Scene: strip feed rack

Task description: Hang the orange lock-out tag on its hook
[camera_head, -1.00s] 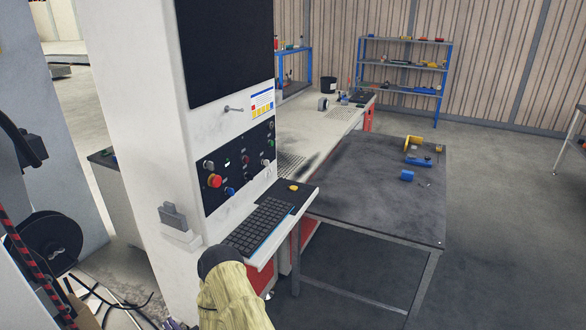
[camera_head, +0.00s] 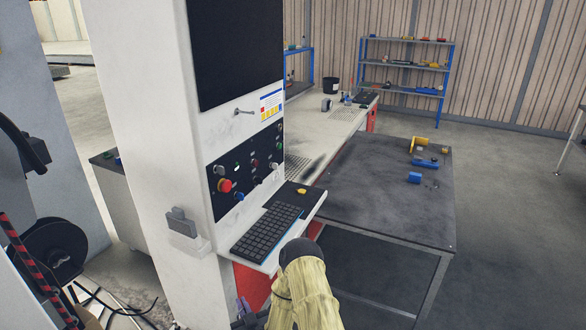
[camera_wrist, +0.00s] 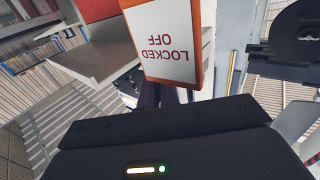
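The orange lock-out tag (camera_wrist: 168,40) fills the upper middle of the wrist view. It has a white face with an orange edge, and its words "LOCKED OFF" appear upside down. My gripper (camera_wrist: 165,96) has dark fingers at the tag's near edge and looks shut on it; the exact contact is partly hidden. In the head view, part of my gripper (camera_head: 244,316) shows at the bottom edge, below the keyboard shelf, and the tag cannot be made out. A metal hook (camera_head: 242,112) sticks out of the white cabinet's front, above the button panel and left of a coloured label.
The white cabinet (camera_head: 150,110) carries a button panel with a red stop button (camera_head: 225,185). A shelf with a keyboard (camera_head: 267,230) juts out beneath it, near my arm. A dark table (camera_head: 390,200) stands to the right.

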